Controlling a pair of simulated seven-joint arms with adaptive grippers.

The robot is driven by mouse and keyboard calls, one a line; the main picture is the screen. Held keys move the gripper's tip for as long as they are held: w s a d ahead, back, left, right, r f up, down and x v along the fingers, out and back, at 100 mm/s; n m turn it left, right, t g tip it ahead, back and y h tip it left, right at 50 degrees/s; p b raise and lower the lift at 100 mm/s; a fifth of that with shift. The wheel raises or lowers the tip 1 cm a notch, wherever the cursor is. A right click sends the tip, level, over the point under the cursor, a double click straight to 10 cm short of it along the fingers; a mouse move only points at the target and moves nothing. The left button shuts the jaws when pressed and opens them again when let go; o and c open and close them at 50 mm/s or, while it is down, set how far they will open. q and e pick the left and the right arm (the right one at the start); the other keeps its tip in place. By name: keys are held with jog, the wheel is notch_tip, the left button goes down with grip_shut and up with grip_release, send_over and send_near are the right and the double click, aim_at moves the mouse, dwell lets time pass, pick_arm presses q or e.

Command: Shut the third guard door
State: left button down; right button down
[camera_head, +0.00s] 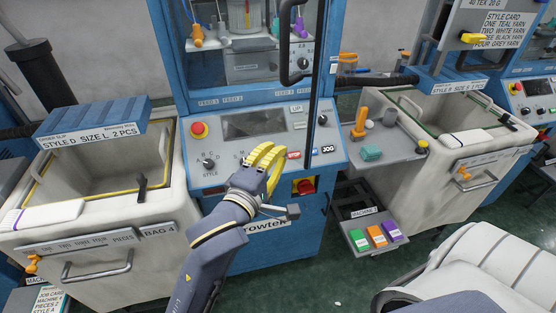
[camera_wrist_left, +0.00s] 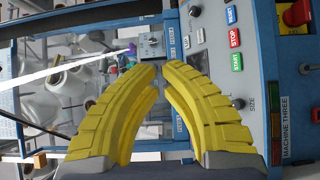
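The guard door (camera_head: 317,100) of the middle blue machine shows nearly edge-on in the head view. Its dark edge reaches down across the control panel, so it seems to stand open toward me. A black D-shaped handle (camera_head: 285,45) shows at the upper part of the door. My left gripper (camera_head: 277,150) is in front of the control panel, left of the door's lower edge and apart from the handle. In the left wrist view its yellow fingers (camera_wrist_left: 161,68) have a narrow empty gap between them. A "MACHINE THREE" label (camera_wrist_left: 287,128) shows there. My right gripper is out of view.
The control panel (camera_head: 260,128) has buttons, a screen and a red emergency knob (camera_head: 199,129). Another red knob (camera_head: 305,187) sits below it. Pale bins (camera_head: 95,235) and (camera_head: 470,130) flank the machine. A grey side shelf (camera_head: 395,145) holds small tools at right.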

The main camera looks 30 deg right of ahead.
pick_arm(q)
jog(key=shift+w+d, duration=0.15)
jog(key=shift+d, duration=0.25)
jog(key=shift+a, duration=0.1)
